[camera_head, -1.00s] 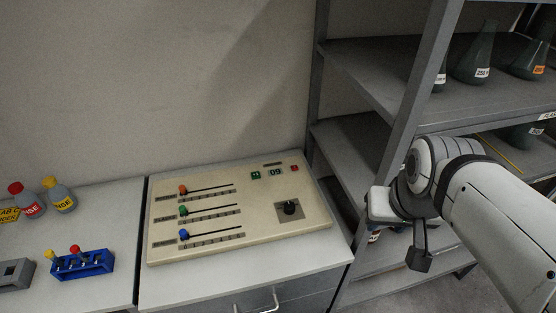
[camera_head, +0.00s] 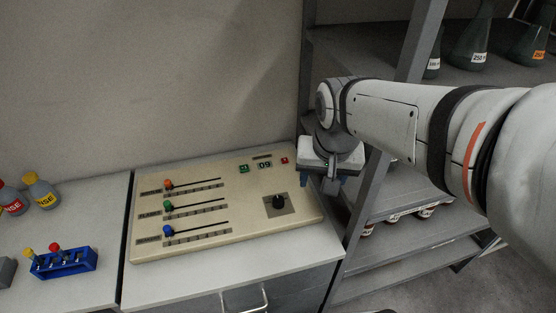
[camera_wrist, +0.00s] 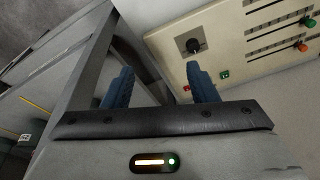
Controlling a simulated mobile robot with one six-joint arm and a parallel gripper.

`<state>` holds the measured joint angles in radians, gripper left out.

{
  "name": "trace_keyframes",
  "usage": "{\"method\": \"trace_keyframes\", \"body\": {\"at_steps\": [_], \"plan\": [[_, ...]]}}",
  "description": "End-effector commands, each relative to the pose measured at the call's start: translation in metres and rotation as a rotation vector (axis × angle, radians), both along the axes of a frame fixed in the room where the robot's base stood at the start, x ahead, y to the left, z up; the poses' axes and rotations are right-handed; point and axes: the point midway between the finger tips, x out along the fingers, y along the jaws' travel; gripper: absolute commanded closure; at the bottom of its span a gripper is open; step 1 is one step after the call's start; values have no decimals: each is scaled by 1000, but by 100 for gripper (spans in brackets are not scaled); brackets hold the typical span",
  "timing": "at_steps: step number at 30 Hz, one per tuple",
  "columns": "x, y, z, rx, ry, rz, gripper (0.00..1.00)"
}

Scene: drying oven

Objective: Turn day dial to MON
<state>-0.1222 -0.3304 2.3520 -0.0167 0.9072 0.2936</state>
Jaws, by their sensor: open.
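The control panel (camera_head: 222,245) is a cream box on the grey counter. A black round dial (camera_head: 278,201) sits on a grey square plate at its right side; I cannot read any day marks around it. The dial also shows in the wrist view (camera_wrist: 193,45), past the fingertips. My gripper (camera_head: 322,184) hangs at the panel's right back corner, right of the dial and apart from it. In the wrist view its two blue fingers (camera_wrist: 162,75) are spread with nothing between them.
The panel also has three sliders with orange, green and blue knobs (camera_head: 168,231), a small display (camera_head: 265,165), a green button (camera_head: 243,169) and a red button (camera_head: 285,160). A shelf rack (camera_head: 385,150) stands close on the right. A blue tube rack (camera_head: 70,264) is left.

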Motion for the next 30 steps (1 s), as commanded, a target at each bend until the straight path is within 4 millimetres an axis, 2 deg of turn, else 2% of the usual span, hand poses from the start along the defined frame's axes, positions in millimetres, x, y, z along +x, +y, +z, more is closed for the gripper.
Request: {"method": "trace_keyframes", "body": {"at_steps": [1,6,12,18,23,30], "plan": [[19,8,-22,9,34,-41,47],[73,34,-68,32,117,-201,47],[116,62,-119,36,185,-347,47],[133,75,-142,33,212,-415,47],[134,76,-158,31,217,-423,47],[134,75,-196,31,216,-422,47]]}}
